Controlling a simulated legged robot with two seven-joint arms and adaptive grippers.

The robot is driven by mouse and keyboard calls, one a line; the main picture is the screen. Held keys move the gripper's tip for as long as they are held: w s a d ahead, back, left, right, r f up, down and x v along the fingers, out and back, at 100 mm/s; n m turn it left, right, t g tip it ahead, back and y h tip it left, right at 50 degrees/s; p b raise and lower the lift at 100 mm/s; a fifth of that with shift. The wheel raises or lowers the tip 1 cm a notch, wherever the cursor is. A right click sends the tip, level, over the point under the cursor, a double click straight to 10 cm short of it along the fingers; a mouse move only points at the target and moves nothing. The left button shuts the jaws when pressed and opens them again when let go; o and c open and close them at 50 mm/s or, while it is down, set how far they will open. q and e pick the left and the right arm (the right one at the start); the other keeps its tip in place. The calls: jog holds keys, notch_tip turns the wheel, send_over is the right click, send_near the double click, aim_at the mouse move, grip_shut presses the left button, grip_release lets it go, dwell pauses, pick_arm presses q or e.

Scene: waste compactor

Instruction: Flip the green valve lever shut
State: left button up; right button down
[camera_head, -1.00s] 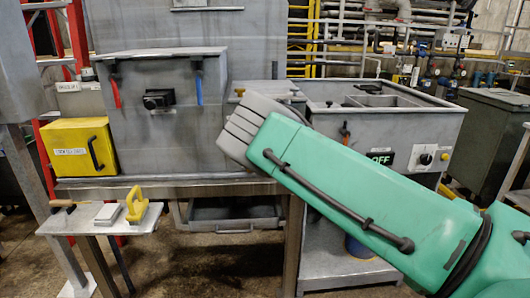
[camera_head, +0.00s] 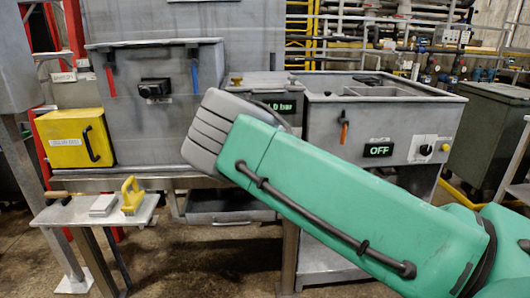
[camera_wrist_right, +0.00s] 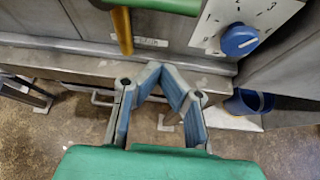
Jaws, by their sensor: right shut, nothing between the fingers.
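A green bar (camera_wrist_right: 160,4), which looks like the valve lever, runs along the top edge of the right wrist view, partly cut off. A yellow-brown upright piece (camera_wrist_right: 122,30) hangs down at its left end. My right gripper (camera_wrist_right: 164,72) is shut and empty, below and apart from both, in front of the grey metal ledge. In the head view my green right forearm comes in from the lower right and hides the lever area; the fingers do not show there. My left gripper is in neither view.
A blue knob (camera_wrist_right: 238,40) on a white dial plate is right of the lever. A blue bucket (camera_wrist_right: 248,103) stands below. A yellow box (camera_head: 76,139), a small side table (camera_head: 80,212) and a grey control unit (camera_head: 325,105) with an OFF display (camera_head: 379,150) surround my arm.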

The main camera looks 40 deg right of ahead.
jog(key=v, duration=0.5)
jog(key=shift+a+r, duration=0.15)
jog(key=shift+a, duration=0.2)
jog(key=shift+d, duration=0.2)
jog(key=shift+a, duration=0.1)
jog(key=s+a+f+m+g+y, duration=0.1)
jog(key=s+a+f+m+g, duration=0.2)
jog(key=s+f+m, duration=0.75)
jog(key=s+a+f+m+g+y, duration=0.25)
jog(key=s+f+m, duration=0.25)
jog(key=s+f, duration=0.9)
jog(key=s+a+f+m+g+y, duration=0.1)
jog(key=s+a+f+m+g, duration=0.1)
jog(key=s+a+m, duration=0.4)
jog(key=s+a+f+m+g+y, duration=0.1)
jog(key=s+a+m, duration=0.5)
jog(key=s+a, duration=0.6)
jog(key=s+f+g, duration=0.1)
jog(key=s, duration=0.3)
jog(key=shift+s+f+y, duration=0.25)
jog(key=shift+s+y, duration=0.1)
